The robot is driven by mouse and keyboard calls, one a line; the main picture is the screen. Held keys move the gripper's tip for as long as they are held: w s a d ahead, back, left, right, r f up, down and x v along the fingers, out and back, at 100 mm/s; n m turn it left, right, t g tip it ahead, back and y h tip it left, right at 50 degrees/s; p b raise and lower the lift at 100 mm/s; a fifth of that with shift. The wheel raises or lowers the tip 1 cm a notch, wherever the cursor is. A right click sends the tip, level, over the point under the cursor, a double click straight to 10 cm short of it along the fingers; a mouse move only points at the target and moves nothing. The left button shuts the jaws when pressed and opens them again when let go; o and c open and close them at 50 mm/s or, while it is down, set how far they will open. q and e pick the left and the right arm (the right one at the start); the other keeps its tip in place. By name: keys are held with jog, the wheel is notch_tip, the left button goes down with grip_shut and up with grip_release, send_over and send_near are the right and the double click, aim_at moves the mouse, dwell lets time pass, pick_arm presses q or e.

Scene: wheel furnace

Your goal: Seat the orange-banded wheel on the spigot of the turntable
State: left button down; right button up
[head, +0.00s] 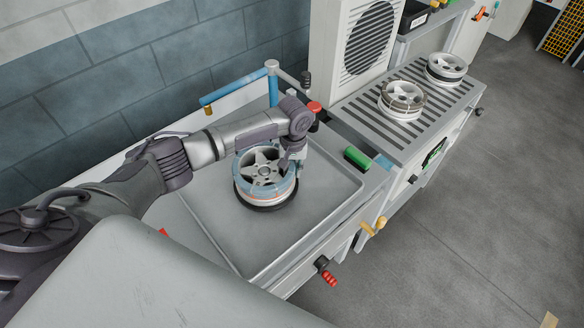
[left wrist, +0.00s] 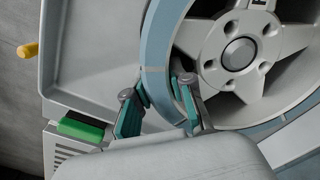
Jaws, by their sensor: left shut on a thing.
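The wheel (head: 262,168) has silver spokes, a blue-grey rim and a faint orange band low on its side. It sits directly over the dark round turntable (head: 262,207) in the grey tray. The spigot is hidden under the wheel, and I cannot tell whether the wheel rests fully down. My left gripper (head: 291,163) is shut on the right side of the wheel's rim. In the left wrist view the wheel (left wrist: 238,52) fills the upper right, and the teal fingers (left wrist: 162,98) grip the rim wall, one outside and one inside. My right gripper is not in view.
The tray (head: 215,215) has a raised rim and bare floor around the turntable. A blue pipe (head: 233,88) and a red knob (head: 314,107) stand behind. A green block (head: 357,158) lies right of the tray. Two other wheels (head: 402,97) (head: 446,66) stand on a slatted rack.

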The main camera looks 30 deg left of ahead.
pick_arm(q)
jog(key=c, duration=0.9)
grip_release()
jog(key=shift+f, duration=0.1)
